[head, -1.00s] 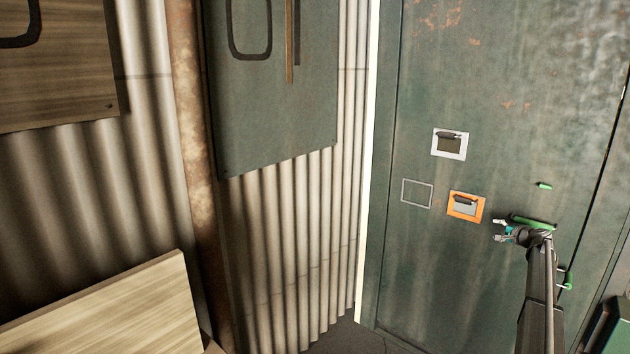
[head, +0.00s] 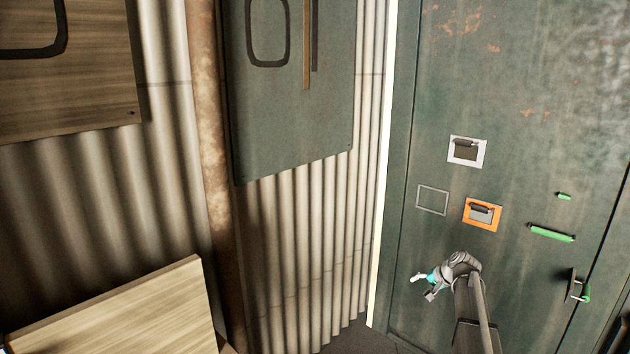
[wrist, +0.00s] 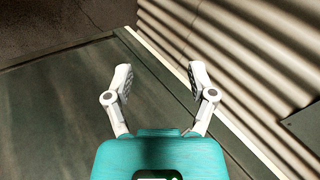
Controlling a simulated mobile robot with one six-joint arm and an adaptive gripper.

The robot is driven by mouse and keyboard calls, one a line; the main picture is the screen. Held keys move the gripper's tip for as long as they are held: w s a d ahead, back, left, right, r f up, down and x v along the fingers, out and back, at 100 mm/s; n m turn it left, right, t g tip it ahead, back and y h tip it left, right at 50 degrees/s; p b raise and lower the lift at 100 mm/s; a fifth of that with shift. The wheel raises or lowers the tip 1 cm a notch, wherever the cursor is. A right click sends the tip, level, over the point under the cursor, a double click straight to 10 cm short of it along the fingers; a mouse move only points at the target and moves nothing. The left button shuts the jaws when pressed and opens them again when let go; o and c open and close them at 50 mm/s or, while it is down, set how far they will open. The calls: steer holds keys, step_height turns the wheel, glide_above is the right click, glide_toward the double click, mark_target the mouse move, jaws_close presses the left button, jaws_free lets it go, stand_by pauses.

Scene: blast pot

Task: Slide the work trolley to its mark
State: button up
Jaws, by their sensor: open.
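I cannot make out a work trolley or a floor mark for it in either view. My gripper (head: 424,286) is open and empty in the head view, low in front of a large green metal door (head: 530,150). In the wrist view, its two pale fingers stand wide apart (wrist: 161,80) with nothing between them. Beyond them are a dark greenish surface and a corrugated wall (wrist: 240,75).
The door bears a white-framed plate (head: 467,152), an orange-framed plate (head: 482,214), an empty grey outline (head: 432,200), a green bar (head: 552,233) and a green-ended handle (head: 579,287). A wooden board (head: 120,312) stands lower left, near a rusty post (head: 210,130).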

steer(key=s+a+n+g+h, duration=0.1)
steer(key=s+a, duration=0.4)
steer(key=s, duration=0.5)
steer(key=s+a+f+n+g+h+p, duration=0.1)
steer(key=s+a+n+g+h, duration=0.1)
steer(key=s+a, duration=0.4)
steer(key=s+a+f+n+g+h+p, duration=0.1)
steer(key=s+a, duration=0.5)
steer(key=s, duration=0.8)
steer(key=n+g+h, duration=0.1)
steer(key=n+g, duration=0.1)
steer(key=shift+s+a+n, duration=0.25)
steer(key=shift+s+n, duration=0.05)
steer(key=shift+c, duration=0.2)
stand_by(2.0)
